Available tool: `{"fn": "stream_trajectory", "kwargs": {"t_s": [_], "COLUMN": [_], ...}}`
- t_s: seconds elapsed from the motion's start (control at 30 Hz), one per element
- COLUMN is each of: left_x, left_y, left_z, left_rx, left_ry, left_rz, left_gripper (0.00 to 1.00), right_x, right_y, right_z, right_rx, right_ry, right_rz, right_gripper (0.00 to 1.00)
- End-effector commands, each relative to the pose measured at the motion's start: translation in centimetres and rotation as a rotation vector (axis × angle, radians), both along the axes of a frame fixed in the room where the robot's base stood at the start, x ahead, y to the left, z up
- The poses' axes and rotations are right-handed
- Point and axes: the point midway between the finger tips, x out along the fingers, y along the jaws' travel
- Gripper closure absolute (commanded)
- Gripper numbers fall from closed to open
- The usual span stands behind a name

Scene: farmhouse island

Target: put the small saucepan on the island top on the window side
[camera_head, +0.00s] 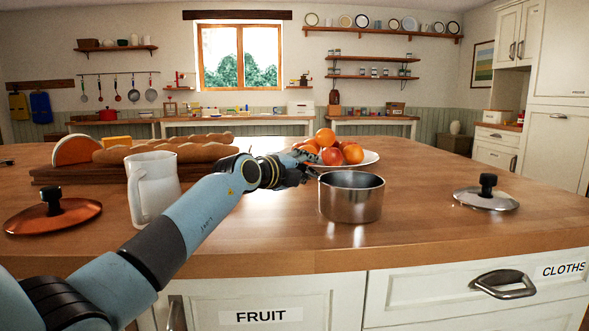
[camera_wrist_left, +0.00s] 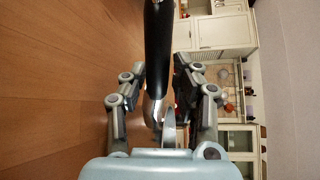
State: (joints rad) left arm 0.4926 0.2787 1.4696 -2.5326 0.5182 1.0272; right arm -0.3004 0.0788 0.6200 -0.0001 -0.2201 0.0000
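The small saucepan (camera_head: 351,200) is a shiny steel pot without its lid, upright at the middle right of the island top (camera_head: 440,235). It appears to rest on the wood. My left gripper (camera_head: 306,167) is at its left rim, at the handle side. In the left wrist view the black saucepan handle (camera_wrist_left: 158,40) runs between the fingers of my left gripper (camera_wrist_left: 159,62), which lie close on both its sides and look shut on it. The pot body is out of that view. My right gripper is in neither view. The window (camera_head: 240,57) is in the far wall.
A fruit plate (camera_head: 371,158) stands just behind the saucepan. A steel lid (camera_head: 486,199) lies at right, a copper lid (camera_head: 52,214) at left. A white jug (camera_head: 153,190) stands beside my left arm. Bread on a board (camera_head: 50,173) fills the back left. Wood is bare between saucepan and steel lid.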

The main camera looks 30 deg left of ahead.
Motion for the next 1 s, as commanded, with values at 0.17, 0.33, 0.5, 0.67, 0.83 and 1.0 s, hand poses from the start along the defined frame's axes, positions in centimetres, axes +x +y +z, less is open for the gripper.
{"fn": "stream_trajectory", "kwargs": {"t_s": [0.17,0.33,0.5,0.67,0.83,1.0], "left_x": [-3.7,-7.4,-10.0,-10.9,-11.0,-11.0], "left_y": [0.6,1.1,1.4,1.5,1.5,1.5], "left_z": [0.8,1.3,1.6,1.7,1.6,1.6], "left_rx": [0.006,0.006,0.003,0.001,0.000,0.000], "left_ry": [0.000,0.001,0.001,0.001,0.000,0.000], "left_rz": [-0.001,0.000,0.000,-0.001,-0.001,0.000], "left_gripper": [0.71,0.71,0.71,0.71,0.71,0.58], "right_x": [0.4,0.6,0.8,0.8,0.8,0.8], "right_y": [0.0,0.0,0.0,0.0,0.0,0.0], "right_z": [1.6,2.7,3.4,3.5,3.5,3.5], "right_rx": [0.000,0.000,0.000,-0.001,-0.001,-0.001], "right_ry": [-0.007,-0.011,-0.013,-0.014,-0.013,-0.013], "right_rz": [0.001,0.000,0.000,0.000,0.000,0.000], "right_gripper": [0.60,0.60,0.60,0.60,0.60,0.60]}}
